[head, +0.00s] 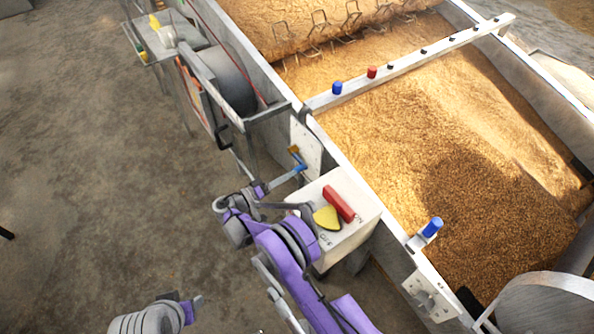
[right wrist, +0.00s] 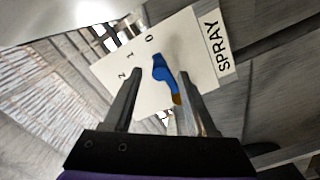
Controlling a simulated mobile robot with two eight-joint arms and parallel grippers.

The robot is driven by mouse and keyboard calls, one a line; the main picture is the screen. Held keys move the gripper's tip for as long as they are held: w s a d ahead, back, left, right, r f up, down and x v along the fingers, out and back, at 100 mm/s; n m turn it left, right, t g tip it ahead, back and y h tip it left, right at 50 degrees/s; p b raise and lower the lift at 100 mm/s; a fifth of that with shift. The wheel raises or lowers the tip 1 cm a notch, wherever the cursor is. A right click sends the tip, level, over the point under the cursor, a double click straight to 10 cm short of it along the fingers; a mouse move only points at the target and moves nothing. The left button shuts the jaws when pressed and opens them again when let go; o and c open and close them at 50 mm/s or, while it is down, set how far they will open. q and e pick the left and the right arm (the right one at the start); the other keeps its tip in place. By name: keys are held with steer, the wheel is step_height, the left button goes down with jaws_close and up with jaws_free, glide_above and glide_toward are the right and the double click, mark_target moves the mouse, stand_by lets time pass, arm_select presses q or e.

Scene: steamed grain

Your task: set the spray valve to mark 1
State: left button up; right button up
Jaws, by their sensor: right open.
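The spray valve has a blue lever (right wrist: 165,72) with a brass-coloured part (right wrist: 177,99) at its lower end, on a pale plate (right wrist: 200,45) lettered SPRAY with marks 0, 1 and 2. The lever appears to point towards 0. My right gripper (right wrist: 161,76) is open, with one finger on each side of the lever; contact cannot be told. In the head view the blue lever (head: 300,166) sits by the trough wall, with my right gripper (head: 283,178) at it. My left gripper (head: 193,303) is at the bottom edge, its jaws unclear.
A pale box (head: 345,235) with a red bar (head: 339,203) and a yellow piece (head: 327,218) stands close right of my right gripper. The long trough (head: 330,150) of grain lies beyond. A drum (head: 222,80) stands up-left.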

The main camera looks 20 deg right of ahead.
steer(key=shift+x, duration=2.3)
steer(key=shift+c, duration=0.2)
jaws_close()
